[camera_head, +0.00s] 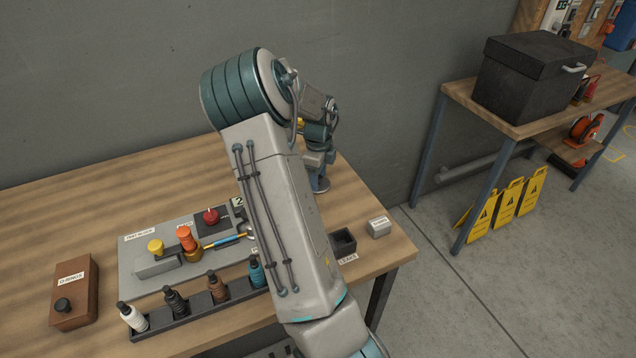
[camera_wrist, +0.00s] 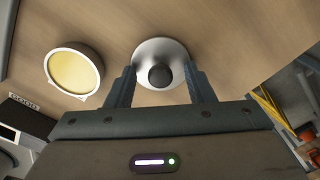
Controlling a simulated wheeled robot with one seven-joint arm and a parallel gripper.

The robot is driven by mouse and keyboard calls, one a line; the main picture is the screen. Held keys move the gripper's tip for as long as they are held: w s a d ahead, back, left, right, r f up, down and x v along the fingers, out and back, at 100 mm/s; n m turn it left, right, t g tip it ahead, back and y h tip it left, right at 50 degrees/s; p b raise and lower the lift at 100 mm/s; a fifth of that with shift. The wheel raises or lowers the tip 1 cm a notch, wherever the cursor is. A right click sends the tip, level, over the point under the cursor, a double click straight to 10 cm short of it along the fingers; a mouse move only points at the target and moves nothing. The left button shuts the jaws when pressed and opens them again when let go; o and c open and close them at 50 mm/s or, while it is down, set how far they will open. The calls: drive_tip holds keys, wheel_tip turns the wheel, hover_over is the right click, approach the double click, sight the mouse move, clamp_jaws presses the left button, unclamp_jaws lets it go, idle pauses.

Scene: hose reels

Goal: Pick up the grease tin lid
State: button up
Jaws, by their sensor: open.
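The grease tin lid (camera_wrist: 150,50), a round silver disc with a black knob (camera_wrist: 160,76), lies on the wooden table in the wrist view. My gripper (camera_wrist: 160,68) is open, with one finger on each side of the knob in the picture. I cannot tell whether the fingers touch the lid. A round tin of yellow grease (camera_wrist: 74,70) stands open to the left of the lid. In the head view my gripper (camera_head: 319,184) is low over the table's back right part; my arm hides the tin, and I cannot make out the lid there.
A rack of bottles (camera_head: 190,318), a grey panel with coloured knobs (camera_head: 132,262) and a brown box (camera_head: 78,300) stand to the left. A small black open bin (camera_head: 343,242) and a light block (camera_head: 378,227) are near the right edge. The back left tabletop is clear.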

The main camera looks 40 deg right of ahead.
clamp_jaws()
drive_tip(key=shift+r, duration=0.15)
